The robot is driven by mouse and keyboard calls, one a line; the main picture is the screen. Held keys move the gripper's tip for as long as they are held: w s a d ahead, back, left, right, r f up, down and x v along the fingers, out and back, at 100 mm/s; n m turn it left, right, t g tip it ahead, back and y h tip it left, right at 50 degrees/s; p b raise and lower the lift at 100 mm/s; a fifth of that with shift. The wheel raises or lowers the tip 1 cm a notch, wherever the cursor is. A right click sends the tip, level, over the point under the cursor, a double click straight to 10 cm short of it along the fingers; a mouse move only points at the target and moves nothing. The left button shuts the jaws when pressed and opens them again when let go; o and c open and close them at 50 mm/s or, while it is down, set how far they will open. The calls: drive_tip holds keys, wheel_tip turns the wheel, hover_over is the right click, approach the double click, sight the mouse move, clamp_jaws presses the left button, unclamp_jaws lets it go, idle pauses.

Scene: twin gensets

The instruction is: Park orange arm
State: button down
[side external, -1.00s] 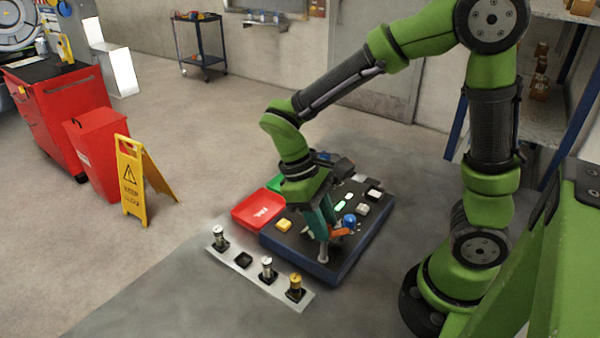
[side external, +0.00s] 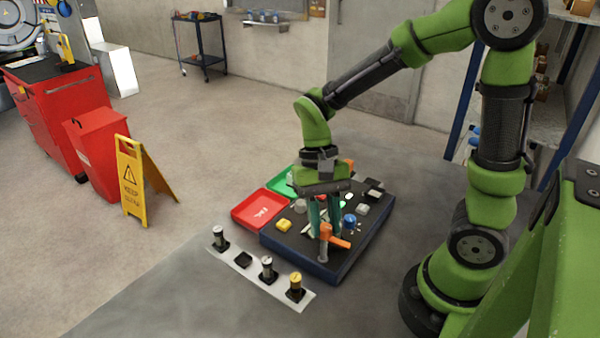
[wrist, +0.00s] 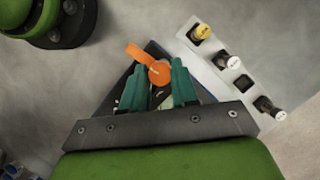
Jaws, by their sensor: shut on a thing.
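The orange arm (side external: 338,241) is a short bar on a grey post (side external: 323,252) at the front corner of the dark panel (side external: 290,241). It points to the right in the side view. In the wrist view the orange arm (wrist: 138,53) reaches up and left from its round hub (wrist: 159,72). My gripper (side external: 322,226) points down over the post. Its teal fingers (wrist: 158,80) stand on either side of the hub, shut on the orange arm. Exact finger contact is partly hidden. A second orange part (side external: 348,164) shows behind my gripper.
A red tray (side external: 258,208) and a green tray (side external: 281,182) sit beside the panel. A yellow button (side external: 283,225), a blue knob (side external: 349,220) and grey blocks are on it. A pale strip (side external: 243,262) with key-like plugs lies in front.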

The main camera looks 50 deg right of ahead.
drive_tip(key=shift+m, duration=0.5)
drive_tip(key=shift+t, duration=0.3)
drive_tip(key=c, duration=0.9)
unclamp_jaws()
drive_tip(key=v, duration=1.7)
drive_tip(key=shift+d, duration=0.3)
drive_tip(key=shift+f, duration=0.15)
